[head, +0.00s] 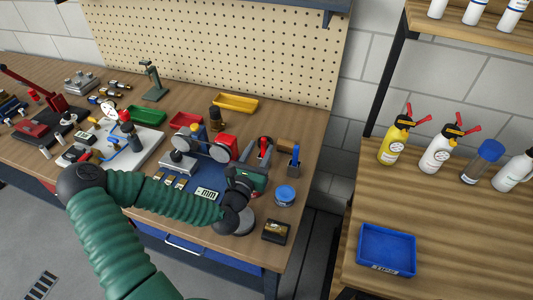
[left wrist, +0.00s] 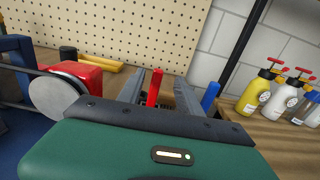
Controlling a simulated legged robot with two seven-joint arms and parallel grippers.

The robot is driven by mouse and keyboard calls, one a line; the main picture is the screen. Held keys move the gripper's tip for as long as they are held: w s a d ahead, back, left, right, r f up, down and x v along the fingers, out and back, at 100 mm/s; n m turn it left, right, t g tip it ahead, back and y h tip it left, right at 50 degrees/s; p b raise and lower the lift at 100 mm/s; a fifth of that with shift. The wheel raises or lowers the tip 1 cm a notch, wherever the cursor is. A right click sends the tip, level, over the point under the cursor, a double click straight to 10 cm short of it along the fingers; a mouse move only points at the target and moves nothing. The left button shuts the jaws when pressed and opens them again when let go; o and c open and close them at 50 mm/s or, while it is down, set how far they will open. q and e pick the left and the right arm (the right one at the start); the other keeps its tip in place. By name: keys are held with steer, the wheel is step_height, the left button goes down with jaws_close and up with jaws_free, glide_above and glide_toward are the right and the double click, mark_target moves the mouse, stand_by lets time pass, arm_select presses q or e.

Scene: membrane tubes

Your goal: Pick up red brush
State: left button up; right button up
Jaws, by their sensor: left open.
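The red brush (head: 264,144) stands near the right end of the workbench, its red handle pointing up. In the left wrist view its handle (left wrist: 154,88) rises just beyond my left gripper, between the two grey fingers as seen from there. My left gripper (head: 259,163) is open and empty, with its green body just in front of the brush. Whether the fingers reach around the handle or stop short of it I cannot tell. The lower part of the brush is mostly hidden by the gripper. My right gripper is not in view.
A blue-handled brush (head: 295,156) stands close right of the red one. A red machine with grey discs (head: 222,147) is close to the left. A blue round tin (head: 285,195) and a dark box (head: 276,232) lie nearer. A pegboard (head: 230,45) rises behind the bench.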

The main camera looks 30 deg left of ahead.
mark_target(264, 152)
arm_select(q)
step_height(264, 152, down, 5)
steer(key=shift+r+b, duration=0.1)
steer(key=shift+b, duration=0.35)
steer(key=x, duration=0.8)
steer(key=shift+a, duration=0.1)
steer(key=shift+s, duration=0.1)
jaws_close()
